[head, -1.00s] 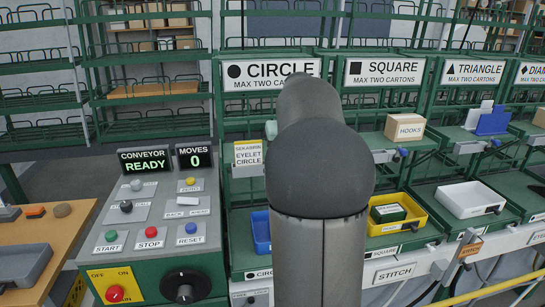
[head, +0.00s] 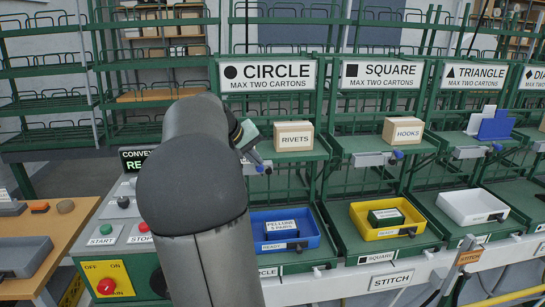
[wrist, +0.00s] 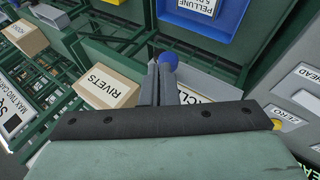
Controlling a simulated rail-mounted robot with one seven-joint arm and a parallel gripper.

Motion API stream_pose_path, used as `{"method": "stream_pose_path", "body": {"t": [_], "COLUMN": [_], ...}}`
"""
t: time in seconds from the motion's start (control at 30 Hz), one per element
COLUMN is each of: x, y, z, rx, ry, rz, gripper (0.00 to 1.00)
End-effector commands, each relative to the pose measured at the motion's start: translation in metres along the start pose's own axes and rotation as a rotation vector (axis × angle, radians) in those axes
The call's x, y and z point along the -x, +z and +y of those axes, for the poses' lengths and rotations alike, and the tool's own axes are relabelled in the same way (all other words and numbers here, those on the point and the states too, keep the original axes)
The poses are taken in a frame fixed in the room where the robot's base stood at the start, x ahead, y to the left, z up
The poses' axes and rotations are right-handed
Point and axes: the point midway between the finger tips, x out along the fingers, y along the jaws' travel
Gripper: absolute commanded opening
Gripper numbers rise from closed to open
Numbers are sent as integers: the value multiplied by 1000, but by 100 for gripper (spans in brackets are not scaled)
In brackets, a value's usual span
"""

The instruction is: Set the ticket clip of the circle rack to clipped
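The circle rack stands under the CIRCLE sign (head: 268,74), with a RIVETS carton (head: 294,136) on its upper shelf. At that shelf's front left is a small blue knob (head: 260,169), apparently the ticket clip's; it also shows in the wrist view (wrist: 169,60). My gripper (head: 252,155) is at the clip, left of the carton. In the wrist view, my gripper's fingers (wrist: 158,72) are close together, with the blue knob just at their tips. I cannot see anything held between them. The clip's body is mostly hidden by my gripper, so its setting cannot be told.
A blue tray (head: 314,242) sits below the circle shelf, a yellow tray (head: 418,232) to its right. The square rack's grey clip plate (head: 370,159) is to the right, with a HOOKS carton (head: 403,130) above. My arm covers much of the control panel (head: 105,232).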

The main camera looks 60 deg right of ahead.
Motion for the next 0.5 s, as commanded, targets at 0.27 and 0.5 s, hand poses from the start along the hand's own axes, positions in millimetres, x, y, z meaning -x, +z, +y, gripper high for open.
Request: {"method": "stream_pose_path", "body": {"t": [0.27,0.5], "x": [-8,-18], "y": [4,10], "z": [4,10], "rx": [-2,-2], "ry": [0,2], "rz": [-6,-16], "gripper": [0,0]}}
